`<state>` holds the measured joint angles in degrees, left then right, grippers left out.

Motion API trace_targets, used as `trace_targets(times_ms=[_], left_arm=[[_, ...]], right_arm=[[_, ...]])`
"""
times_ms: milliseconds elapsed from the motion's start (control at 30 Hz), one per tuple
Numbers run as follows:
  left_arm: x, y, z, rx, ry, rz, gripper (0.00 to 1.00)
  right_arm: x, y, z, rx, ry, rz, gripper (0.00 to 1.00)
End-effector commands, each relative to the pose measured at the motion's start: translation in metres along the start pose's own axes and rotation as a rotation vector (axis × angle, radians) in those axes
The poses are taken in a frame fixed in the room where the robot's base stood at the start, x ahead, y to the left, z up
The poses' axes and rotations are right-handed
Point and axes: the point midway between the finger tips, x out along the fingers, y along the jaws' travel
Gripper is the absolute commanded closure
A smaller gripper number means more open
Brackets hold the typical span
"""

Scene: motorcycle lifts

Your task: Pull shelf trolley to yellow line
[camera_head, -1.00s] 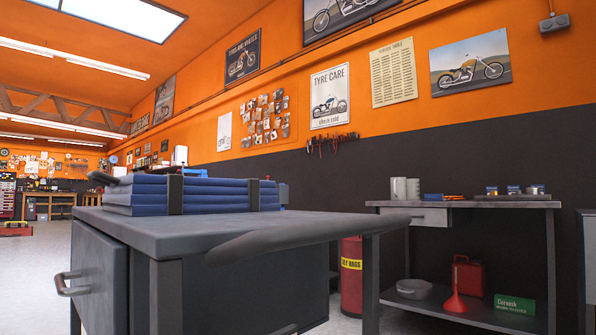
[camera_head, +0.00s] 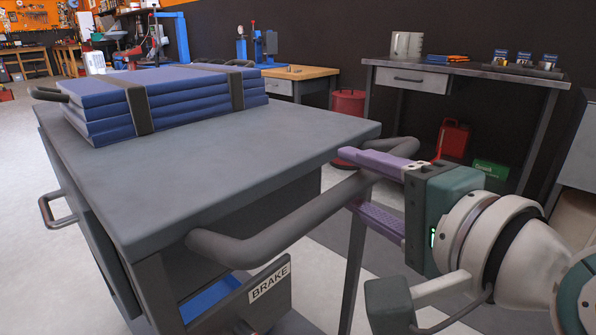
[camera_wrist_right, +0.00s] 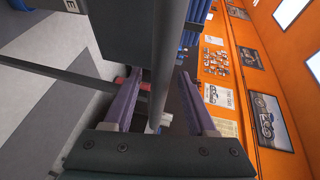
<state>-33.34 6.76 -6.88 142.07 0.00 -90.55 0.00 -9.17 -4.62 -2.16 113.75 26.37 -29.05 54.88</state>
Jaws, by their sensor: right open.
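The grey shelf trolley (camera_head: 230,160) stands in front of me, with a dark tubular push handle (camera_head: 270,245) along its near right side. A strapped stack of blue pads (camera_head: 165,100) lies on its top. A plate marked BRAKE (camera_head: 268,285) shows low under the handle. My right gripper (camera_head: 362,188) is open at the handle's right part, one purple finger above the bar and one below. In the right wrist view the bar (camera_wrist_right: 165,60) passes between the two spread fingers, and contact is not clear. My left gripper is out of view. No yellow line shows.
A workbench (camera_head: 465,68) with a red can (camera_head: 452,138) and green box (camera_head: 490,172) beneath stands at the right. A wooden-topped bench (camera_head: 302,73) and a red bin (camera_head: 347,105) stand behind the trolley. Pale floor (camera_head: 25,150) is open at the left.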

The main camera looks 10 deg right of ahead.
Motion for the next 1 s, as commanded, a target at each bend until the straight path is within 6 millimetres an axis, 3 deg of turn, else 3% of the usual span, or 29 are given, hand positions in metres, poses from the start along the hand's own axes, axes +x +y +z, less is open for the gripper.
trace_targets(times_ms=[233,600,1000], left_arm=[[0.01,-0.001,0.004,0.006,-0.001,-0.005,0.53],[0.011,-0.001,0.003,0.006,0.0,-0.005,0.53],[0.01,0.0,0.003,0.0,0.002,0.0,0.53]], right_arm=[[0.032,0.001,0.0,0.0,0.0,-0.001,0.43],[0.037,0.0,0.0,-0.001,0.0,0.001,0.44],[0.036,0.0,0.0,-0.002,0.0,0.002,0.89]])
